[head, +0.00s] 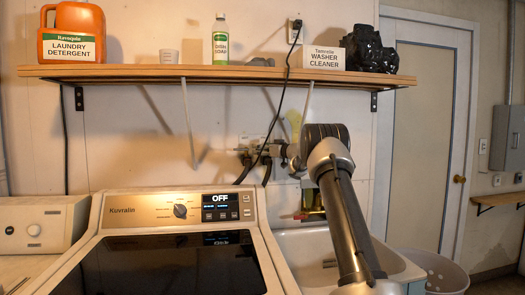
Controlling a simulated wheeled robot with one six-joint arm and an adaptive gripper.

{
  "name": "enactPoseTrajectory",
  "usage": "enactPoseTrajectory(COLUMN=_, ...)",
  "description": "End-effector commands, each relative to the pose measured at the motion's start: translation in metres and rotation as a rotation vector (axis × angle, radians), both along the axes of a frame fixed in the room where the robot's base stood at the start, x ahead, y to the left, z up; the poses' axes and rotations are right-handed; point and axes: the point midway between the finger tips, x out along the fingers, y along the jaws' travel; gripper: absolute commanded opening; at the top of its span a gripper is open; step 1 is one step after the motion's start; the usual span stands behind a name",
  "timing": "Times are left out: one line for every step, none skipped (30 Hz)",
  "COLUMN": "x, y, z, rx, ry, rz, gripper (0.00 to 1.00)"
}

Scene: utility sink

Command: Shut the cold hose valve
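The hose valves stand in a wall box (250,143) behind the washer, below the shelf. Dark hoses (241,173) hang from them behind the washer. I cannot tell which valve is the cold one, nor how its handle is turned. My gripper (291,160) is at the right side of the valves, at the end of my arm, which rises from the lower right. The gripper is small and dark here and partly hidden by my wrist. I cannot tell whether its fingers touch a valve or are open.
The washer (150,212) with its display reading OFF stands in front of the valves. A utility sink (310,250) is to the right, behind my arm. A shelf (215,72) with bottles and boxes runs above. A black cord (284,88) hangs down past the valves.

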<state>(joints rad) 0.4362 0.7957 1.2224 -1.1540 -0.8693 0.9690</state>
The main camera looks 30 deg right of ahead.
Motion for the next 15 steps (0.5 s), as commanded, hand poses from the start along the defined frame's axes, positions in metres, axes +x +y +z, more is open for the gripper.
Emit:
enactPoseTrajectory(x=0.0005, y=0.0023, z=0.0010, rx=0.000, ry=-0.001, rz=-0.017, gripper=0.43)
enactPoseTrajectory(x=0.0008, y=0.0025, z=0.0006, rx=0.001, ry=0.000, rz=-0.033, gripper=0.43)
enactPoseTrajectory(x=0.0011, y=0.0028, z=0.0012, rx=0.001, ry=-0.001, rz=-0.055, gripper=0.43)
enactPoseTrajectory(x=0.0016, y=0.0031, z=0.0013, rx=0.000, ry=0.000, rz=-0.074, gripper=0.43)
enactPoseTrajectory(x=0.0022, y=0.0038, z=0.0008, rx=0.001, ry=0.000, rz=-0.093, gripper=0.43)
enactPoseTrajectory(x=0.0030, y=0.0042, z=0.0010, rx=0.001, ry=0.000, rz=-0.120, gripper=0.43)
enactPoseTrajectory(x=0.0033, y=0.0040, z=0.0010, rx=0.002, ry=0.001, rz=-0.143, gripper=0.43)
enactPoseTrajectory(x=0.0039, y=0.0046, z=0.0010, rx=0.002, ry=0.001, rz=-0.166, gripper=0.43)
enactPoseTrajectory(x=0.0048, y=0.0048, z=0.0009, rx=0.001, ry=0.000, rz=-0.196, gripper=0.43)
enactPoseTrajectory(x=0.0053, y=0.0045, z=0.0007, rx=0.002, ry=0.001, rz=-0.218, gripper=0.43)
enactPoseTrajectory(x=0.0059, y=0.0047, z=0.0005, rx=0.003, ry=0.001, rz=-0.239, gripper=0.43)
enactPoseTrajectory(x=0.0064, y=0.0046, z=0.0004, rx=0.001, ry=0.001, rz=-0.265, gripper=0.43)
enactPoseTrajectory(x=0.0068, y=0.0043, z=0.0007, rx=0.002, ry=0.001, rz=-0.283, gripper=0.43)
enactPoseTrajectory(x=0.0074, y=0.0044, z=0.0005, rx=0.001, ry=0.002, rz=-0.301, gripper=0.43)
enactPoseTrajectory(x=0.0080, y=0.0045, z=0.0005, rx=0.000, ry=0.001, rz=-0.323, gripper=0.43)
